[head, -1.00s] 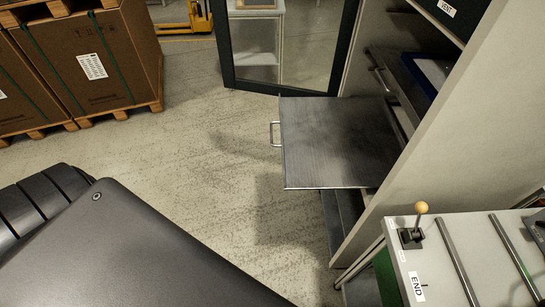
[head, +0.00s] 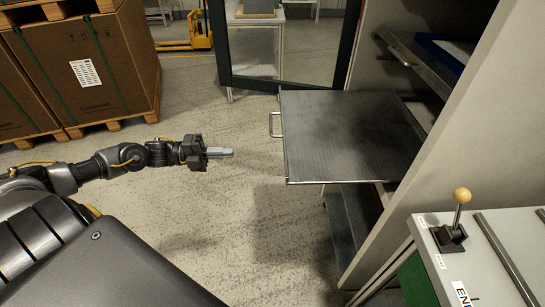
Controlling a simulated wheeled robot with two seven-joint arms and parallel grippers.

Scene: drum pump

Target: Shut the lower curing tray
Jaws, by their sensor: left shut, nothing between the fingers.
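The lower curing tray (head: 345,137) is a flat dark metal sheet drawn well out of the cabinet (head: 425,170) to the left. Its silver loop handle (head: 275,124) is on its left edge. My left gripper (head: 231,153) is in the head view, left of the tray and handle and apart from both. Its fingers are shut with nothing between them and point right toward the tray. My right gripper is not in view.
An upper tray (head: 410,60) with a blue item sits in the cabinet above. The open glass door (head: 285,50) stands behind. Boxes on pallets (head: 85,75) stand at the back left. A conveyor with a yellow-knobbed lever (head: 461,196) is at the lower right. Floor left of the tray is clear.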

